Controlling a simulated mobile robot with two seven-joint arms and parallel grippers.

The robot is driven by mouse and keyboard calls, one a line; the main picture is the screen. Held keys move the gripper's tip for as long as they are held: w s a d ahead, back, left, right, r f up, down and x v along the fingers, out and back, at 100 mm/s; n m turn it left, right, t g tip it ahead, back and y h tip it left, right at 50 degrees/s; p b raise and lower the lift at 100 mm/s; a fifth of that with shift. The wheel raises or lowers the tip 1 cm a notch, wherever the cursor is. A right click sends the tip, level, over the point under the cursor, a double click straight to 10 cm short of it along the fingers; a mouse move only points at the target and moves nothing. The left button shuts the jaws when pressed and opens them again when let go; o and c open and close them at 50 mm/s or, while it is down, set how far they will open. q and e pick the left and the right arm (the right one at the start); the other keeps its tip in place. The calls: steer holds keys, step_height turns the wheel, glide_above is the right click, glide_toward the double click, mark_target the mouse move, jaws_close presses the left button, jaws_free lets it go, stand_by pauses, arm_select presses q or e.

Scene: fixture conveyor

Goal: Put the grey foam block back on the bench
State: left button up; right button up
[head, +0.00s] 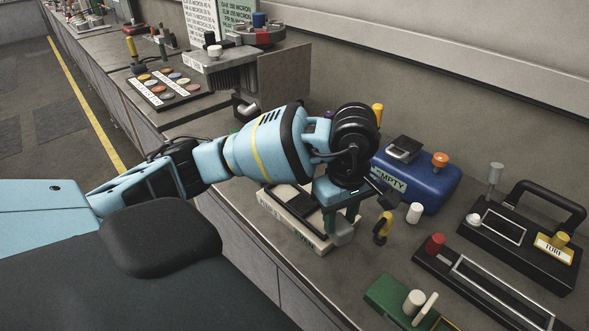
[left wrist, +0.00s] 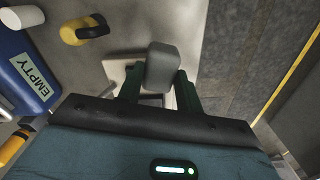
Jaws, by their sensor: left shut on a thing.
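The grey foam block (head: 342,236) is held between the green fingers of my left gripper (head: 340,222). In the left wrist view the block (left wrist: 161,66) sits between the two fingertips (left wrist: 160,88). It is over or beside the right end of a white fixture (head: 272,216) with a dark recess; I cannot tell whether it touches anything below. The grey bench (head: 365,275) has bare surface just right of and in front of the block. My right gripper is not in view.
A blue box labelled EMPTY (head: 430,190), a white cylinder (head: 414,213) and a yellow and black item (head: 382,229) stand right of the gripper. A black fixture (head: 490,285) and a green tray (head: 385,293) lie nearer the front right. The bench's front edge (head: 300,285) is close.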

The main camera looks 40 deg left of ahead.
arm_select(q)
steer(key=d, duration=0.2)
steer(key=w+d+r+p, duration=0.1)
steer(key=shift+m, duration=0.3)
steer(key=shift+d+f, duration=0.2)
steer(key=shift+d, duration=0.4)
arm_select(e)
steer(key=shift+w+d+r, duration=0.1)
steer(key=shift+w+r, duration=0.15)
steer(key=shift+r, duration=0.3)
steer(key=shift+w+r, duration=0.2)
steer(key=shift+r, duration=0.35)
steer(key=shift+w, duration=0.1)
arm_select(q)
steer(key=shift+f+b, duration=0.95)
steer(key=shift+f, duration=1.65)
steer(key=shift+f+b, duration=0.3)
steer(key=shift+f, duration=0.5)
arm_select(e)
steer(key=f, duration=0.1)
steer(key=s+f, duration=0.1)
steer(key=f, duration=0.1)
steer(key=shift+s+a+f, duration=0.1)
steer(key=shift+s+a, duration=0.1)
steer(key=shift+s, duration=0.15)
